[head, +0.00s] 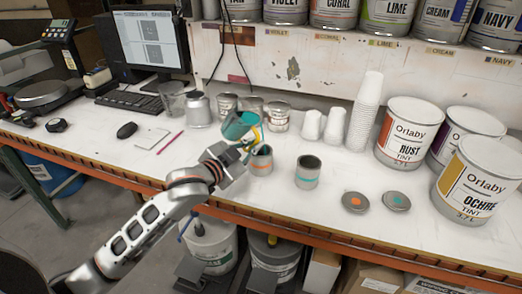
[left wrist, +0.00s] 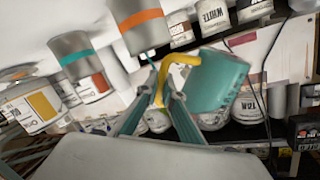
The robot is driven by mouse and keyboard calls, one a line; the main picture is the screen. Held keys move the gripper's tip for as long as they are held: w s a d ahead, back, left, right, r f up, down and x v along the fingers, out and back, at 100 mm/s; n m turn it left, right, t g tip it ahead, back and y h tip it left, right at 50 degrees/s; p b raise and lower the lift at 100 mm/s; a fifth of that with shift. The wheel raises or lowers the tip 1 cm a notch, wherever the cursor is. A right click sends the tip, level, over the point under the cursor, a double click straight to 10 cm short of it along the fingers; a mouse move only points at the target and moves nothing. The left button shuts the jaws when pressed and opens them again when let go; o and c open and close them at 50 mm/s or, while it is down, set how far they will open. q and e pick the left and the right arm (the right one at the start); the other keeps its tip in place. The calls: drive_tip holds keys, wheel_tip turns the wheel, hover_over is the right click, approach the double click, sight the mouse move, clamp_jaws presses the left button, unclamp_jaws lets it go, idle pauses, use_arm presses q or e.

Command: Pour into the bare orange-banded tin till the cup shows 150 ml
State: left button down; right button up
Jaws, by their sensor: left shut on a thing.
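My left gripper (head: 246,146) is shut on the yellow handle (left wrist: 170,72) of a teal cup (head: 238,125). The cup is held above the bench, just up and left of the orange-banded tin (head: 262,161), and looks tilted. It also fills the right middle of the left wrist view (left wrist: 218,82). The bare grey tin with the orange band stands upright and open, partly behind my gripper; it also shows in the left wrist view (left wrist: 142,32). My right gripper is not in view.
A teal-banded tin (head: 307,173) stands right of the orange-banded one. Two lids, orange-dotted (head: 355,202) and teal-dotted (head: 396,202), lie near the front edge. Small tins (head: 278,118) and white cup stacks (head: 367,105) stand behind; large Orlaby tins (head: 407,135) stand at right.

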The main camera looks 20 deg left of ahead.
use_arm(q)
drive_tip(key=shift+a+m+y, duration=0.4)
drive_tip(key=shift+m+y, duration=0.1)
drive_tip(key=shift+m, duration=0.3)
idle(4.2)
drive_tip(key=shift+a+m+y, duration=0.25)
drive_tip(key=shift+m+y, duration=0.05)
drive_tip(key=shift+m, duration=0.2)
idle(2.5)
